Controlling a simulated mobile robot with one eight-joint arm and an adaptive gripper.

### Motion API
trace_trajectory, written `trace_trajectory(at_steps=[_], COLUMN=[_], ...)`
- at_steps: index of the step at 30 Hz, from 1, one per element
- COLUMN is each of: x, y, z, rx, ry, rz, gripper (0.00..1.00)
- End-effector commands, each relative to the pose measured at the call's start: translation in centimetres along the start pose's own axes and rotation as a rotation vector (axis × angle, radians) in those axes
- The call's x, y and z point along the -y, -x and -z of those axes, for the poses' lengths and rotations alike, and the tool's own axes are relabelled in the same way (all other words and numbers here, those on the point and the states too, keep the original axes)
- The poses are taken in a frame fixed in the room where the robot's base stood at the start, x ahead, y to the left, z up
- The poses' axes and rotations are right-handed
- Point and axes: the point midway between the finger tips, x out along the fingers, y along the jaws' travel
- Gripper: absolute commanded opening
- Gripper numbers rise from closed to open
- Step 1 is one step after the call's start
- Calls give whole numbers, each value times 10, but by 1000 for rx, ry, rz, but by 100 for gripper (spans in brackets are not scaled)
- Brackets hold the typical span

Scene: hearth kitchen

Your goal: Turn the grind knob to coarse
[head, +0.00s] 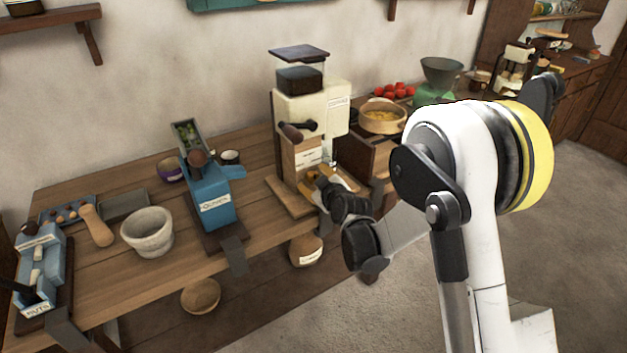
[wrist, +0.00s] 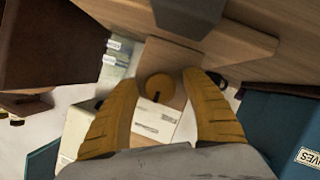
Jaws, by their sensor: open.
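The cream grinder (head: 296,108) stands on the bench with a dark hopper on top and a wooden lower front. In the wrist view a round ochre knob (wrist: 161,86) with a dark mark shows between my fingers, above a pale scale plate (wrist: 155,118) whose lettering is too small to read. My gripper (wrist: 160,78) is open, one orange-brown finger on each side of the knob, with gaps visible. In the head view my gripper (head: 326,178) is at the grinder's lower front and hides the knob there.
The blue olive press (head: 208,192) stands left of the grinder and also shows in the wrist view (wrist: 285,130). A dark crank handle (head: 298,129) sticks out above my gripper.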

Motion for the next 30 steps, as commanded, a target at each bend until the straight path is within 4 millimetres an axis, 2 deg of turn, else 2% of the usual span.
trace_trajectory(at_steps=[2,6,7,20,30], x=[0,0,0,0,-1], y=[0,0,0,0,0], z=[0,0,0,0,0], rx=[0,0,0,0,0], ry=[0,0,0,-32,-232], rz=[0,0,0,14,96], gripper=[54,11,4,4,4])
